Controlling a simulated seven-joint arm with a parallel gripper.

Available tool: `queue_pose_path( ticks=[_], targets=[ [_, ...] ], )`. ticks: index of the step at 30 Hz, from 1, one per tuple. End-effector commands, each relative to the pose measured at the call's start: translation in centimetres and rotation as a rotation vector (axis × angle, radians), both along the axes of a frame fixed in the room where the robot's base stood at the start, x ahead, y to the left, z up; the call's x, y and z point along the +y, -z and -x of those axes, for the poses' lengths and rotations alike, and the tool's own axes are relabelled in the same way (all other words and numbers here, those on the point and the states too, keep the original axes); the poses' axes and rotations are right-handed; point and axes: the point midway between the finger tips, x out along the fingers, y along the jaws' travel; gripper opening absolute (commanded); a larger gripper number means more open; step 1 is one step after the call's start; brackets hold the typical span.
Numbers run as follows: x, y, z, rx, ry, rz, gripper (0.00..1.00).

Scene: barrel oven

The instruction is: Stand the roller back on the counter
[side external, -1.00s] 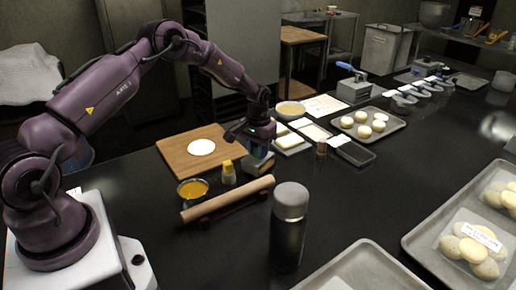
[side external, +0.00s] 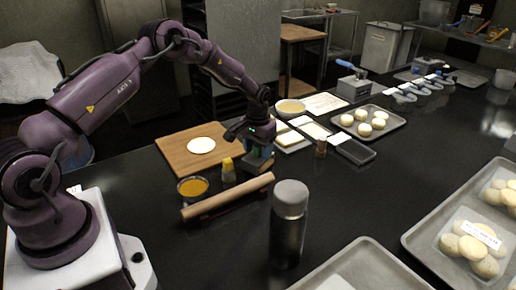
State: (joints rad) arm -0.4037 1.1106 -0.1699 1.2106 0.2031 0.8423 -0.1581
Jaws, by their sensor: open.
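A bluish-green patch shows between the jaws. I cannot tell whether it is part of the gripper or another object, nor whether the jaws touch the block.
A grey-capped dark bottle (side external: 289,225) stands in front of the pin's right end. An orange bowl (side external: 192,188) and a yellow-capped bottle (side external: 228,170) stand behind the pin. A wooden board (side external: 180,158) lies behind. A dough tray (side external: 395,133) is farther right; the counter's middle right is clear.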

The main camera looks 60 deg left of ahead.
Motion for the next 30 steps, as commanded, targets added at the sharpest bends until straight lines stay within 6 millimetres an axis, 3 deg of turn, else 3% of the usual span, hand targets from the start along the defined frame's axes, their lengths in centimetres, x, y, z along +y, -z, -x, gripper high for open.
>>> queue_pose_path(
  ticks=[5, 15, 21, 26, 30],
  targets=[
    [0.0, -1.2, 0.0, -0.001, 0.000, 0.000, 0.56],
    [0.0, -8.4, -0.1, -0.005, 0.000, -0.002, 0.56],
    [0.0, -11.7, -0.1, -0.003, 0.000, -0.001, 0.56],
    [0.0, -12.8, -0.2, -0.009, 0.008, 0.000, 0.56],
    [-0.8, -11.4, 1.7, 0.038, 0.025, 0.020, 0.56]
  ],
)
